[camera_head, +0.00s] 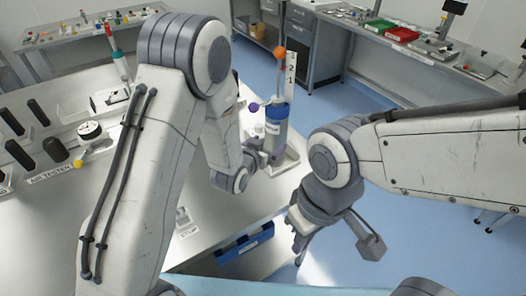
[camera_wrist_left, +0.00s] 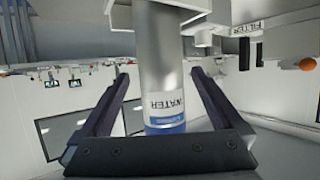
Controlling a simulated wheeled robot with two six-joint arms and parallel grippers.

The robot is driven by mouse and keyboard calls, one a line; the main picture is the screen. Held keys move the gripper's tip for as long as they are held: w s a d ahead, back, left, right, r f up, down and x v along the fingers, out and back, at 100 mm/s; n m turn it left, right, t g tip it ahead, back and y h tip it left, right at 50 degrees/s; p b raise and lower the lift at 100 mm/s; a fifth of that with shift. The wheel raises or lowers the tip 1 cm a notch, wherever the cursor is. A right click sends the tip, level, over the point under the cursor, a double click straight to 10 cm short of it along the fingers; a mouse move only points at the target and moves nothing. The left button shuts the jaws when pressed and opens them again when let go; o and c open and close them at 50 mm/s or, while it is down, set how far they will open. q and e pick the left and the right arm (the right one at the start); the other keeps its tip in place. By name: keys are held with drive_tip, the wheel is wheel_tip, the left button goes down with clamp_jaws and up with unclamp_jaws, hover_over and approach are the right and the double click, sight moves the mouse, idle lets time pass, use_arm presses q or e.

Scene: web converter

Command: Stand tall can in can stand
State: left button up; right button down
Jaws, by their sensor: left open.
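A tall can (camera_head: 275,118) with a blue and white label stands upright at the far right end of the table. In the left wrist view the can (camera_wrist_left: 163,60) is a silver cylinder, its WATER label upside down, between the two fingers. My left gripper (camera_head: 262,152) is open around the can's lower part, with gaps visible beside it in the wrist view. The can's base is partly hidden by the gripper, and I cannot tell which holder it stands in. My right gripper (camera_head: 336,246) is open and empty, beyond the table's right edge.
A white upright strip with numbers (camera_head: 291,75) and an orange ball (camera_head: 281,53) rise by the can. A round gauge (camera_head: 90,130) and dark cylinders are on the left. A blue bin (camera_head: 245,243) sits below the table edge. Blue floor is open at right.

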use_arm(q)
drive_tip(key=s+r+m+g+y, duration=0.1)
drive_tip(key=s+g, duration=0.3)
drive_tip(key=s, duration=0.7)
drive_tip(key=s+a+r+m+g+y, duration=0.1)
drive_tip(key=s+r+g, duration=0.3)
drive_tip(key=s, duration=0.7)
drive_tip(key=s+r+m+g+y, duration=0.1)
drive_tip(key=s+r+g, duration=0.2)
drive_tip(key=s, duration=0.8)
drive_tip(key=shift+s+a+r+g+y+b, duration=0.3)
drive_tip(key=shift+a+g+b, duration=0.1)
drive_tip(key=shift+g, duration=0.5)
drive_tip(key=shift+f, duration=0.1)
